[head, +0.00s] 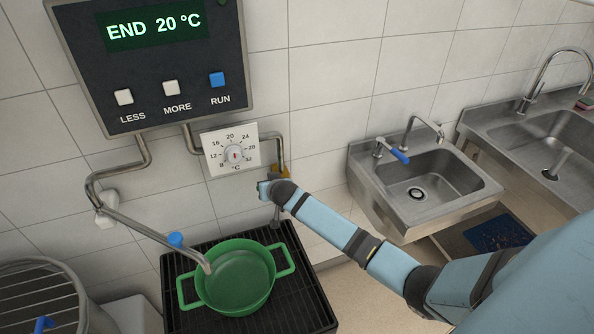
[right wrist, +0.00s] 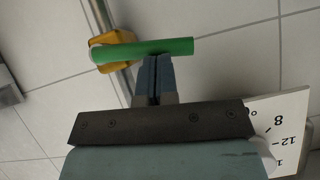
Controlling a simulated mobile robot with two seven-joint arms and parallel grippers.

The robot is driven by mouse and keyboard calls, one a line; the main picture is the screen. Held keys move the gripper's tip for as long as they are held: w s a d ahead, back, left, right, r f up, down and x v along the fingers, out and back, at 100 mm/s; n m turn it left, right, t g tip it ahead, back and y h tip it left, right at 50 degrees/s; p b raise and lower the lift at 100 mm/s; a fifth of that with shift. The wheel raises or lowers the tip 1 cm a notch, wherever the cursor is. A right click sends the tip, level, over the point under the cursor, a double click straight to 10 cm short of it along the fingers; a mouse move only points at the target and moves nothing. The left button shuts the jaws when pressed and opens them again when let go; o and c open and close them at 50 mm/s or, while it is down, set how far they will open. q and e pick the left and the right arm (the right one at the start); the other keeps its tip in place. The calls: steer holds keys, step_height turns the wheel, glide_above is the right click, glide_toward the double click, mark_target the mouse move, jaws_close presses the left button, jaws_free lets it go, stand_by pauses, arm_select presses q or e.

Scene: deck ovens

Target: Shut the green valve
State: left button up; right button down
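The green valve has a green lever (right wrist: 150,48) on a yellow body (right wrist: 103,47), set on a steel pipe in the right wrist view. The lever lies crosswise to the pipe. In the head view only a bit of the yellow body (head: 286,170) shows behind my right gripper (head: 265,189); the lever is hidden. In the right wrist view the fingers of my right gripper (right wrist: 155,62) are together, with nothing seen between them. Their tips are right beside the lever's middle; I cannot tell if they touch. My left gripper is not in view.
A dial (head: 231,150) and a panel (head: 155,55) reading "END 20 °C" hang on the tiled wall. Below, a green pot (head: 236,278) stands on a black grate under a spout with a blue knob (head: 175,239). Sinks (head: 425,183) are at the right.

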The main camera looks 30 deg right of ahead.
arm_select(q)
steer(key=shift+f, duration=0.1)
arm_select(e)
steer(key=shift+a+f, duration=0.2)
steer(key=shift+f, duration=0.2)
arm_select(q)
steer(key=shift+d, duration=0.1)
arm_select(e)
steer(key=shift+f, duration=0.15)
steer(key=shift+w, duration=0.1)
